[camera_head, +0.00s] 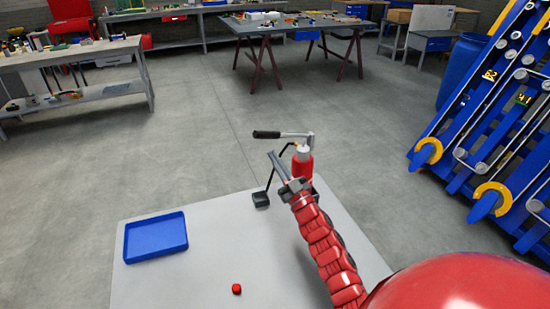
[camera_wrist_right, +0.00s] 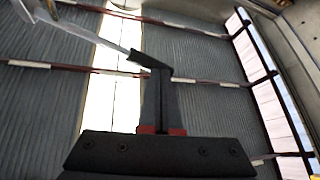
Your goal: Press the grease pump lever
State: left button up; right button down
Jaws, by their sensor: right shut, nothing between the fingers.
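The grease pump (camera_head: 302,168) has a red body and stands upright at the far edge of the light table. Its lever (camera_head: 266,134) has a black grip pointing left and a grey bar running to the pump top. My right gripper (camera_head: 271,154) is shut and empty, its fingers just below the grip in the head view. In the right wrist view the shut fingers (camera_wrist_right: 157,100) point up at the black end of the lever (camera_wrist_right: 148,60); I cannot tell whether they touch. My arm hides part of the pump's lower side. My left gripper is out of view.
A blue tray (camera_head: 156,257) and a small red object (camera_head: 237,289) are on the light table (camera_head: 205,275). A small black block (camera_head: 261,200) is beside the pump. A blue rack (camera_head: 490,125) stands at right. Workbenches (camera_head: 70,62) are farther back, with open floor between.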

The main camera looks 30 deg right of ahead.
jog(key=b+v, duration=0.1)
jog(key=v, duration=0.5)
jog(key=shift+s+a+f, duration=0.15)
jog(key=shift+a+f, duration=0.15)
jog(key=shift+f, duration=0.25)
